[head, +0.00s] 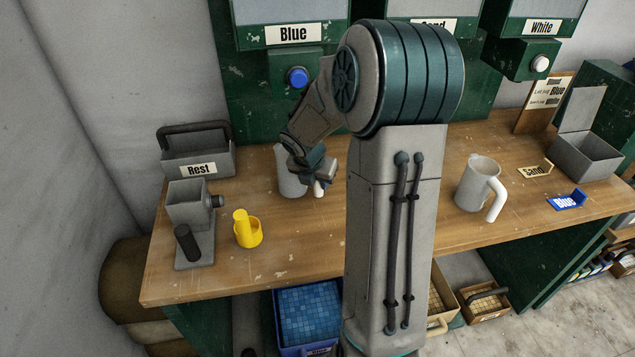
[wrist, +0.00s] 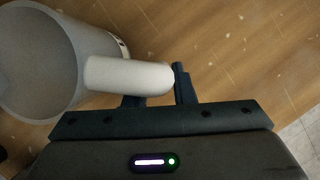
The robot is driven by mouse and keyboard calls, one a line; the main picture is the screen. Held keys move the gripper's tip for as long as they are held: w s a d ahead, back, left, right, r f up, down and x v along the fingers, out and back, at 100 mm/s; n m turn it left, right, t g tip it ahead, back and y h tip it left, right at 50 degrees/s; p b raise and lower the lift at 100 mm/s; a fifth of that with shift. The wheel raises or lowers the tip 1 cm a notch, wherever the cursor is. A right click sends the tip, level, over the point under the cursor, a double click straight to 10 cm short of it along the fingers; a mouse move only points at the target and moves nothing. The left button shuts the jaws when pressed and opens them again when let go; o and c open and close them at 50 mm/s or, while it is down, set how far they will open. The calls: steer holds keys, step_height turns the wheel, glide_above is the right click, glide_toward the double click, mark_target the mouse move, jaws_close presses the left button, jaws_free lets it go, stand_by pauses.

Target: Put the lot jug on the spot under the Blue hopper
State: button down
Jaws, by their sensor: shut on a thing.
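A grey-white jug (head: 288,178) is at the back of the wooden bench, below the Blue hopper (head: 292,12) and its blue button (head: 297,77). My gripper (head: 316,172) is shut on this jug's pale handle. The wrist view shows the round open jug (wrist: 40,62) at left and its handle (wrist: 125,76) between my gripper's fingers (wrist: 155,88). My arm hides part of the jug and the bench under it, so I cannot tell whether it touches the bench. A second jug (head: 476,184) stands to the right, handle toward the front right.
A grey Rest box (head: 198,158), a grey device (head: 190,210) and a yellow holder (head: 245,232) stand at the bench's left. Sand (head: 534,172) and Blue (head: 566,201) tags, an open grey box (head: 586,155) and a sign board (head: 543,103) are at right. The bench's front middle is clear.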

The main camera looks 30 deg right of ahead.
steer(key=shift+r, duration=0.1)
steer(key=c, duration=1.2)
jaws_free()
steer(key=p+v, duration=0.3)
steer(key=v, duration=0.8)
steer(key=s+a+r+m+y, duration=0.1)
steer(key=s+a+m, duration=0.5)
steer(key=s+m, duration=0.4)
steer(key=s+a+r+m+y, duration=0.2)
steer(key=s+a+m, duration=0.4)
steer(key=s+m, duration=0.4)
steer(key=m, duration=0.6)
steer(key=shift+a+r+y, duration=0.3)
steer(key=shift+a, duration=0.05)
